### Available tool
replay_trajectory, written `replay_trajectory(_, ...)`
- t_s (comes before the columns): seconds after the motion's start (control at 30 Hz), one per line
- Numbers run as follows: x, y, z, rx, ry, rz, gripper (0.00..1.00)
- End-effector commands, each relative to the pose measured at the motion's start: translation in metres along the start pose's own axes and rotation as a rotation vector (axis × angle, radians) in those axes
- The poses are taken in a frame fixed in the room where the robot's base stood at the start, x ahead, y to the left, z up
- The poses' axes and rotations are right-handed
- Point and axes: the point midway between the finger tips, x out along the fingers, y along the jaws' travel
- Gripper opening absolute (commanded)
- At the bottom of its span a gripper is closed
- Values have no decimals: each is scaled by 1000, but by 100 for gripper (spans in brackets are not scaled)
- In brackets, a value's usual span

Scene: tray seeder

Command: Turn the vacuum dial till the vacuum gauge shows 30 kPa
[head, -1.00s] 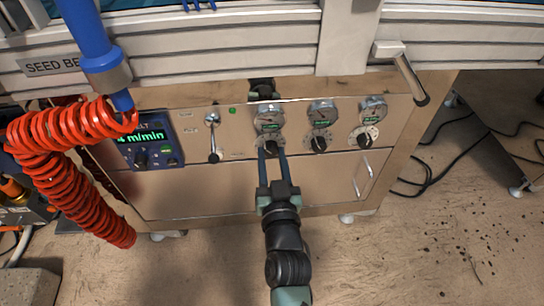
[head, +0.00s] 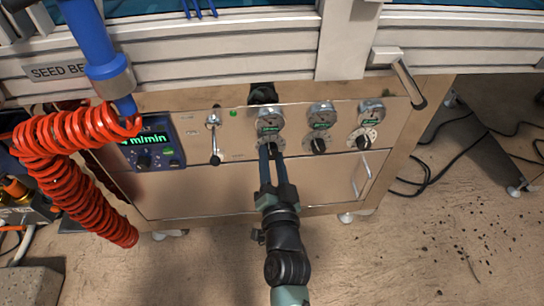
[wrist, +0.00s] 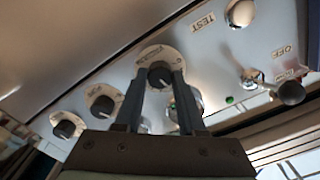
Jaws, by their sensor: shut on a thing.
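My gripper (head: 271,152) reaches up to the leftmost of three round dials on the steel front panel. Its two long fingers are shut on the black knob (wrist: 160,73) of that dial, one on each side. The dial's pale scale plate (wrist: 161,54) shows around the knob in the wrist view; its lettering is too blurred to read. A round gauge (head: 269,115) with a small green display sits directly above this dial. Its needle and figures are too small to read. In the head view the fingers partly hide the knob.
Two more dials, a middle one (head: 318,146) and a right one (head: 364,138), stand to the right, each under a gauge. A lever (head: 215,145) and a blue display box (head: 150,143) are to the left. A red coiled hose (head: 70,170) hangs at far left.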

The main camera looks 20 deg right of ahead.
Motion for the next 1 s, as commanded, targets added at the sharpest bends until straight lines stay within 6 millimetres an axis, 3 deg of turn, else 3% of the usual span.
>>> replay_trajectory(0.4,0,0,1,214,-2,1,0)
replay_trajectory(0.97,-1,0,1,250,-2,1,0)
replay_trajectory(1.0,-1,0,1,250,-2,1,41)
